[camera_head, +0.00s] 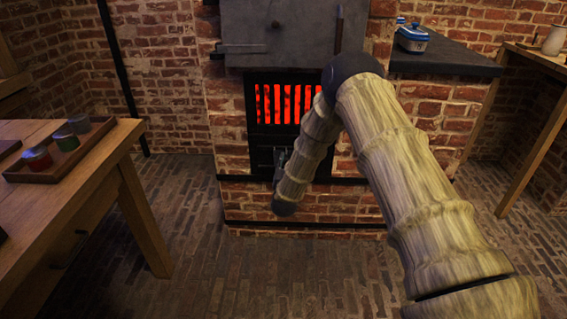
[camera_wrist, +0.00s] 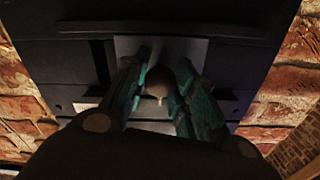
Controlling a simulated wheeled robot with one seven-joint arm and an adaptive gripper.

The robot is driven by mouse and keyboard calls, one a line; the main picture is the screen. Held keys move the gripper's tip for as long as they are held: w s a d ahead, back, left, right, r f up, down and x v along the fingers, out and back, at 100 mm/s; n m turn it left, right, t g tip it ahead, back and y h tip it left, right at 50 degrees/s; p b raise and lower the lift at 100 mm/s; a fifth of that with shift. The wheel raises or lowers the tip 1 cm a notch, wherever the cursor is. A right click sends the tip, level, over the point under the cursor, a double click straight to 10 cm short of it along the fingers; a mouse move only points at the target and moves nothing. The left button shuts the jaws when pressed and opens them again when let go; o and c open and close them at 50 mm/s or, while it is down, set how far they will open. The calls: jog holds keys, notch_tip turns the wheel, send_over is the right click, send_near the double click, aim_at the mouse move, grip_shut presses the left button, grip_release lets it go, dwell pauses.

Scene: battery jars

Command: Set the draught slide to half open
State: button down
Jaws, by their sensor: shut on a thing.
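The draught slide (camera_wrist: 160,46) is a grey metal plate in a dark frame, seen close up in the wrist view. A small round dark knob (camera_wrist: 158,80) stands out from it. My gripper (camera_wrist: 158,74) has its two teal fingers closed on the knob, one on each side. In the head view, my gripper (camera_head: 281,158) is at the dark lower panel (camera_head: 262,156) under the glowing red grate (camera_head: 285,103). My arm and fingers hide much of the slide, so I cannot tell how far open it is.
The brick furnace (camera_head: 230,140) has a grey metal door (camera_head: 290,30) above the grate. A wooden table (camera_head: 60,185) with a tray of jars (camera_head: 65,150) stands left. A dark counter (camera_head: 440,60) with a blue-and-white box (camera_head: 412,40) is right. The brick floor between is clear.

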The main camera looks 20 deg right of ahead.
jog(key=c, duration=1.1)
grip_release()
jog(key=shift+c, duration=0.2)
jog(key=v, duration=1.2)
